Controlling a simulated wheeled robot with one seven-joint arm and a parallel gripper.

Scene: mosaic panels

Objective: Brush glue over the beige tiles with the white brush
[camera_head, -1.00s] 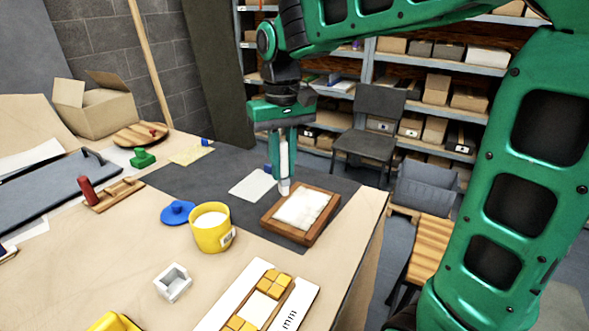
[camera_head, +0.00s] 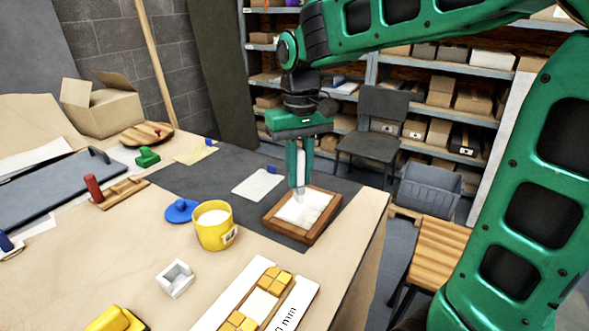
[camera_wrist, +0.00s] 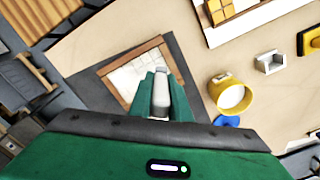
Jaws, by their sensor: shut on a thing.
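My gripper (camera_head: 301,178) is shut on the white brush (camera_head: 300,168) and holds it upright, bristles down, over the wooden-framed panel (camera_head: 316,231). The beige tiles (camera_head: 312,212) fill the frame. The brush tip is at the tiles' left part; I cannot tell whether it touches them. In the wrist view the brush (camera_wrist: 160,92) sits between my gripper's fingers (camera_wrist: 161,95), with the tiles (camera_wrist: 139,74) behind it. A yellow glue pot (camera_head: 214,236) with white contents stands left of the panel, its blue lid (camera_head: 181,211) beside it.
The panel lies on a dark mat (camera_head: 225,205). A white sheet (camera_head: 257,184) lies behind it. A small white holder (camera_head: 175,279) and a panel with yellow tiles (camera_head: 270,281) are in front. The table's right edge is close to the framed panel.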

